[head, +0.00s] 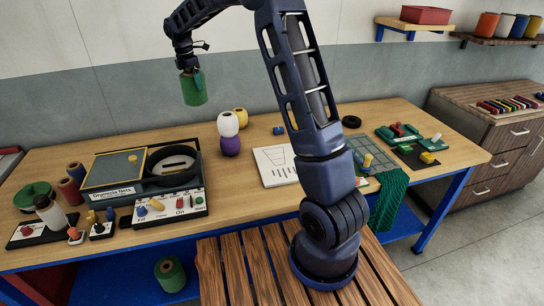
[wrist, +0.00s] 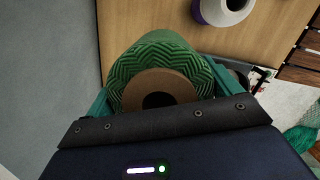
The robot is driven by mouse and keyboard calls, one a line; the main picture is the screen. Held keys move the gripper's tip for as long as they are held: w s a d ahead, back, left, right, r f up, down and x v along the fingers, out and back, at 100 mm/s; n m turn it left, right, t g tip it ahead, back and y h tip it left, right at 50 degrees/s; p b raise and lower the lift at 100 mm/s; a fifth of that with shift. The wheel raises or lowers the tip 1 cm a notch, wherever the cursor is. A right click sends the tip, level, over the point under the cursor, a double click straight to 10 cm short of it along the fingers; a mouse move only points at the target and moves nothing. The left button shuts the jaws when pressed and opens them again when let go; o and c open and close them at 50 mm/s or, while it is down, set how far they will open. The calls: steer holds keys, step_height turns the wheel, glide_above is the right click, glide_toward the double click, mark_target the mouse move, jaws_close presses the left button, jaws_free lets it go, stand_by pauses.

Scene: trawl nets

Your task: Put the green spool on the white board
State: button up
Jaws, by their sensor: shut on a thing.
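The green spool (head: 194,90) is held in the air at the upper left of the head view, above the back of the table. My gripper (head: 188,71) is shut on it from above. In the wrist view the spool (wrist: 165,58) has a zigzag green winding and a brown core end, with a teal finger on each side. The white board (head: 280,166) lies flat on the table, right of the middle, with a line drawing on it. My arm passes in front of its right side. The spool is well to the left of the board and higher.
White and purple spools (head: 229,132) are stacked near the board, with a yellow spool (head: 241,115) behind. A dark machine with a round opening (head: 172,161) stands to the left. A green net (head: 388,200) hangs over the front edge. Another green spool (head: 170,273) sits below the table.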

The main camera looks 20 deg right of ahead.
steer(key=s+d+r, duration=0.1)
steer(key=s+d, duration=0.4)
steer(key=d, duration=0.4)
steer(key=s+d+r, duration=0.2)
steer(key=s+d, duration=0.3)
steer(key=d, duration=0.3)
steer(key=s+d+f, duration=0.3)
steer(key=s+d, duration=0.9)
steer(key=s, duration=0.3)
step_height(320, 180, down, 19)
steer(key=shift+w+d, duration=0.2)
steer(key=shift+w, duration=0.05)
steer(key=shift+f, duration=0.2)
steer(key=o, duration=0.9)
steer(key=shift+f, duration=0.1)
steer(key=shift+o, duration=1.2)
